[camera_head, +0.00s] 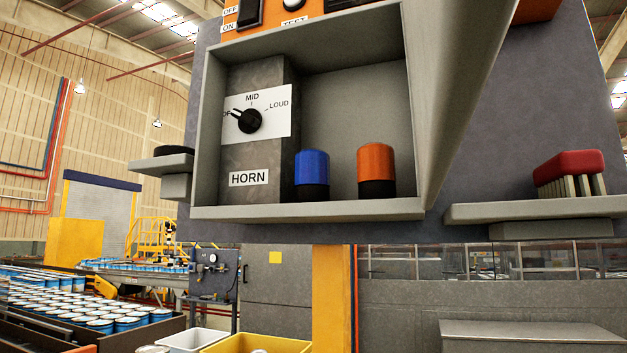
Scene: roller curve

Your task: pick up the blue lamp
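The blue lamp (312,168) is a short blue cylinder on a black base. It stands upright in the open grey box of the panel (305,211), near the box's front lip. An orange lamp (376,163) of the same shape stands to its right with a gap between them. To its left is a dark block with a HORN label (249,178). Neither of my grippers shows in the head view.
A horn knob (249,120) sits above the label. A grey shelf (530,211) with a red-topped brush (568,168) juts out at the right, and a small ledge (160,165) at the left. Below are a yellow bin (258,343) and a white bin (190,342).

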